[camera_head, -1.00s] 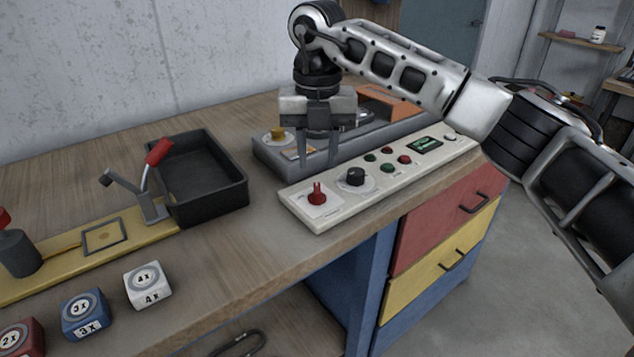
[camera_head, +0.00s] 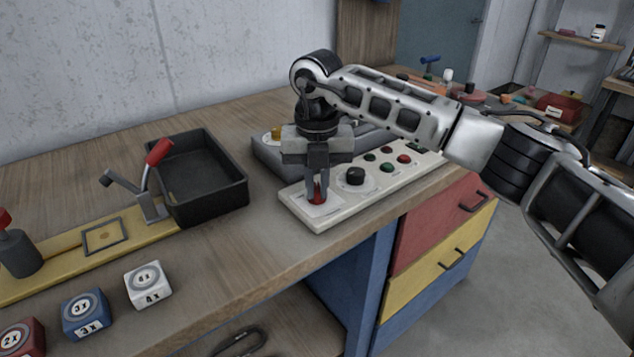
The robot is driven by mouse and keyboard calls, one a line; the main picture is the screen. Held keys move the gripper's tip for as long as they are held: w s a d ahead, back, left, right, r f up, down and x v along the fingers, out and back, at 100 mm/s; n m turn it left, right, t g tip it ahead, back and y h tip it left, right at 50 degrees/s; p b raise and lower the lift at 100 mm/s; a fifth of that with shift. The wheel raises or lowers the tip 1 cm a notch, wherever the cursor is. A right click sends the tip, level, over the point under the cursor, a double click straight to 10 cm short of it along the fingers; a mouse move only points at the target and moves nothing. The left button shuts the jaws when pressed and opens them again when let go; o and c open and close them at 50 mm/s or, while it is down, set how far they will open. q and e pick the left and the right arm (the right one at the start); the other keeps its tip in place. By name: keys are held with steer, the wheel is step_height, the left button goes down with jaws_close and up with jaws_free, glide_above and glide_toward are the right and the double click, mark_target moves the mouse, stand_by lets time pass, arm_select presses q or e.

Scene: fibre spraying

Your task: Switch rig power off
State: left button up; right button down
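The cream control panel (camera_head: 345,212) lies near the table's front edge, with a red knob (camera_head: 317,196) at its left end. A black knob (camera_head: 355,176) and several red and green buttons sit to its right. My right gripper (camera_head: 317,192) points straight down over the left end, its fingers close together around the red knob, which they partly hide. The knob's exact turn cannot be read. My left gripper is not in view.
A black tray (camera_head: 243,190) stands left of the panel beside a yellow base (camera_head: 60,262) with a red-handled lever (camera_head: 158,152). Number blocks, such as the white 4X block (camera_head: 148,285), lie in front. A grey unit (camera_head: 270,155) sits behind the panel.

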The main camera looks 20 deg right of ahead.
steer(key=shift+n, duration=0.6)
steer(key=n, duration=0.6)
steer(key=shift+d, duration=0.25)
steer(key=n, duration=0.3)
steer(key=shift+w+d+b, duration=0.1)
steer(key=shift+b, duration=0.2)
steer(key=shift+n, duration=1.9)
steer(key=c, duration=1.5)
jaws_free()
steer(key=shift+r, duration=0.1)
